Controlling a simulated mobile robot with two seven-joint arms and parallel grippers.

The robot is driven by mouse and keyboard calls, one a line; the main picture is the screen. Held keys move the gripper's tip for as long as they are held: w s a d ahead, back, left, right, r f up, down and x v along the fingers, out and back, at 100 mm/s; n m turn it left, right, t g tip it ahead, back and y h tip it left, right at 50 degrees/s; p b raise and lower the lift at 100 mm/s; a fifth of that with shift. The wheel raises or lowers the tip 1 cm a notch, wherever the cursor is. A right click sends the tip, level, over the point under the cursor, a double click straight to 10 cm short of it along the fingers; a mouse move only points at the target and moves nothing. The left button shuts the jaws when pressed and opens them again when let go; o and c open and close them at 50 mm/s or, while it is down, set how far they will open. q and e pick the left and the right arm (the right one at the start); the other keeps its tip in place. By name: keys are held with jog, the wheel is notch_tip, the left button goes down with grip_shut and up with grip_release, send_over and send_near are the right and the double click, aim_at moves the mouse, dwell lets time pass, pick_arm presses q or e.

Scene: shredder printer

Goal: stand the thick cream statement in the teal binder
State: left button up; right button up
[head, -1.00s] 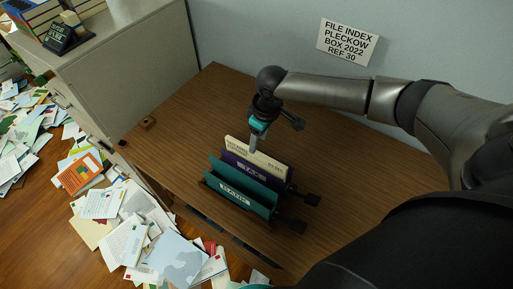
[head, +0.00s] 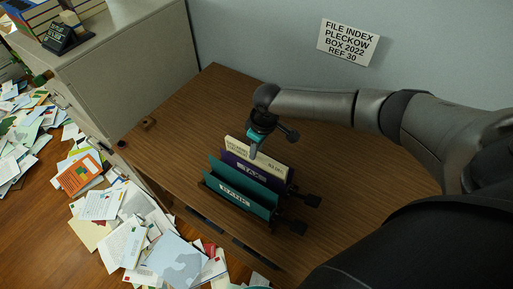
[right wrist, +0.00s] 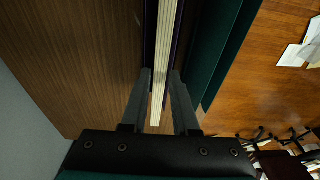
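The thick cream statement (head: 258,155) stands upright in the purple binder (head: 252,168) on the wooden desk. The teal binder (head: 243,186) stands just in front of the purple one, and no papers show in it. My right gripper (head: 254,153) points down at the top edge of the cream statement. In the right wrist view its fingers (right wrist: 161,88) are open, one on each side of the cream statement (right wrist: 166,40), with small gaps. The teal binder (right wrist: 212,50) is to the right there. My left gripper is not in view.
The wooden desk (head: 190,115) is bare behind and left of the binders. A small wooden block (head: 148,123) lies near its left edge. A grey cabinet (head: 125,75) stands at the left. Loose papers (head: 125,235) cover the floor. A sign (head: 348,42) hangs on the wall.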

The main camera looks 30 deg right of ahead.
grip_shut()
jog(key=shift+r, duration=0.1)
jog(key=shift+r+p, duration=0.95)
jog(key=shift+p, duration=0.25)
notch_tip(320, 180, up, 10)
jog(key=p, duration=0.9)
jog(key=shift+r+p, duration=0.25)
jog(key=shift+p, duration=0.15)
